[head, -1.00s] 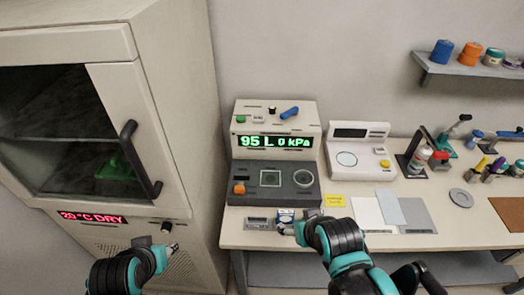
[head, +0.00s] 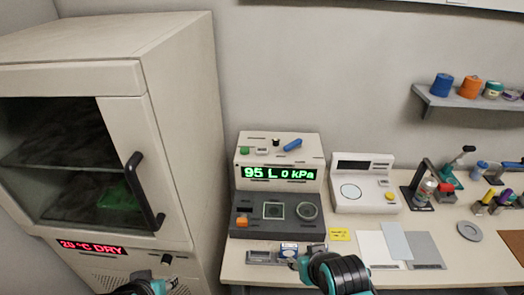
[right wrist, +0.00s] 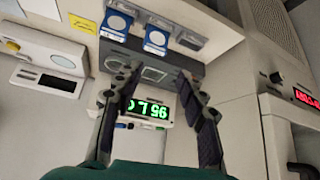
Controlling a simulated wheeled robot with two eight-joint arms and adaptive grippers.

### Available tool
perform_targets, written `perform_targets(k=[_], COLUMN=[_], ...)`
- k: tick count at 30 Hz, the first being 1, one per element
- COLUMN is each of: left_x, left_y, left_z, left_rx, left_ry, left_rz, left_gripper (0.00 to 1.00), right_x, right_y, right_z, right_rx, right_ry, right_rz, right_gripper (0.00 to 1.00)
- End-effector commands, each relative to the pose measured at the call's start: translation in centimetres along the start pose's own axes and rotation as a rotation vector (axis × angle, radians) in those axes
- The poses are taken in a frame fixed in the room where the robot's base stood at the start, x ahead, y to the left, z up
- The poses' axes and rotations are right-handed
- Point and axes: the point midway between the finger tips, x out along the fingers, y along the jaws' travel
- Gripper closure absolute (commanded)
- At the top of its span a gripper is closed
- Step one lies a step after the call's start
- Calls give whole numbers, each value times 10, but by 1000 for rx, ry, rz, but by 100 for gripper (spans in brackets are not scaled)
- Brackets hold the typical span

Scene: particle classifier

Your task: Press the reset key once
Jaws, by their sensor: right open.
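The classifier (head: 280,150) stands at the bench's left end, its green display reading "95 L 0 kPa". Its top carries a green button (head: 244,150), a small pale labelled key (head: 262,151), a black knob and a blue lever (head: 293,145). An orange button (head: 242,221) is on its dark lower deck. I cannot read which is the reset key. My right gripper (head: 293,264) is at the bench front, before the deck. In the right wrist view it is open and empty (right wrist: 156,74), the display (right wrist: 150,108) between its fingers. My left gripper (head: 163,286) is low, its jaws unclear.
A drying cabinet (head: 170,150) stands close on the left. Grey and white sheets (head: 376,248) lie farther right.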

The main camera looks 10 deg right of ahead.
Motion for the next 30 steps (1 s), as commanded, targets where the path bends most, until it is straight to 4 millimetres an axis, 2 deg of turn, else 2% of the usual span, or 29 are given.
perform_targets(k=[1, 3, 4, 30], left_x=[0, 0, 0, 0], left_y=[0, 0, 0, 0], left_z=[0, 0, 0, 0], left_rx=[0, 0, 0, 0], left_ry=[0, 0, 0, 0], left_rz=[0, 0, 0, 0], left_gripper=[61, 61, 61, 61], right_x=[0, 0, 0, 0], right_y=[0, 0, 0, 0], right_z=[0, 0, 0, 0], right_rx=[0, 0, 0, 0], right_ry=[0, 0, 0, 0], right_rz=[0, 0, 0, 0], right_gripper=[79, 97, 100, 100])
